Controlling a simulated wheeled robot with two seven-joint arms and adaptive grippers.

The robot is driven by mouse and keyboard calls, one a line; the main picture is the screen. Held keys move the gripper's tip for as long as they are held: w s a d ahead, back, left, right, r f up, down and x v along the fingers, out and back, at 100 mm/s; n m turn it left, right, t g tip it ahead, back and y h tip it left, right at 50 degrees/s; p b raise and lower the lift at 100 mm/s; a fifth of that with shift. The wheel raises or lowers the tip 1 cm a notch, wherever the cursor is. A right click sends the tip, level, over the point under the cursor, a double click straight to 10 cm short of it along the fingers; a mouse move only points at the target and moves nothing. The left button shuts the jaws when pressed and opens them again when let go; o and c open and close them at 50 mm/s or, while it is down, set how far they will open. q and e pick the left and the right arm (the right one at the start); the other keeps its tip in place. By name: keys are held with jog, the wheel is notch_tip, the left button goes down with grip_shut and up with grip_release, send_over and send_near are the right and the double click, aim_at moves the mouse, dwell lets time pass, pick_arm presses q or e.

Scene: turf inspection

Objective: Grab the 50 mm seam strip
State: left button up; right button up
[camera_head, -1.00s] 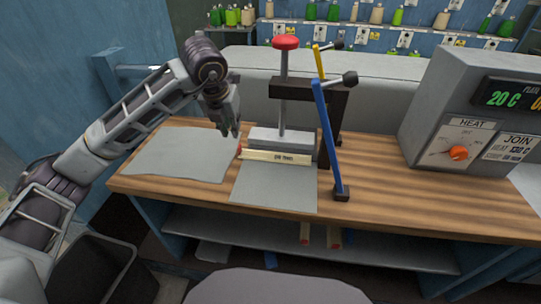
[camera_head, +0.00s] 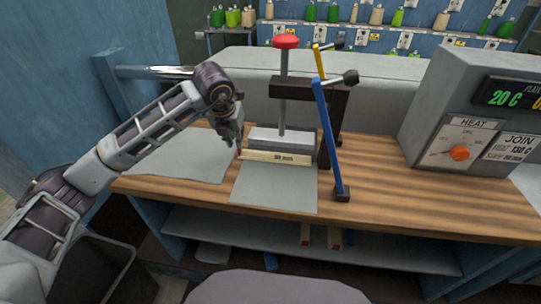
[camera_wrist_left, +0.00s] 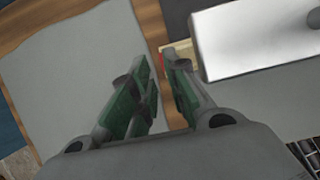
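A cream seam strip (camera_head: 270,157) lies along the front of the press's grey block (camera_head: 282,138). Its label looks like 50 mm, though the print is small. My left gripper (camera_head: 236,149) is just beyond the strip's left end. In the left wrist view the left gripper (camera_wrist_left: 158,72) has its two green-padded fingers apart with nothing between them. The strip's cream and red end (camera_wrist_left: 162,62) shows by the right-hand finger's tip, partly hidden by it; contact cannot be told. My right gripper is not in view.
Grey sheets lie left of the press (camera_head: 180,155) and in front of it (camera_head: 275,187). A blue lever (camera_head: 328,140) stands at the press's right. A heat control box (camera_head: 470,120) is on the bench's right.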

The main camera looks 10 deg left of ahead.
pick_arm(q)
jog(key=x, duration=0.3)
jog(key=shift+d+f, duration=0.15)
jog(key=shift+f, duration=0.15)
jog(key=shift+w+f, duration=0.3)
jog(key=shift+f, duration=0.3)
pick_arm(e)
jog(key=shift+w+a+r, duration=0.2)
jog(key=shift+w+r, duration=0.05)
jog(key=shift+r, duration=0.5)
pick_arm(q)
grip_shut()
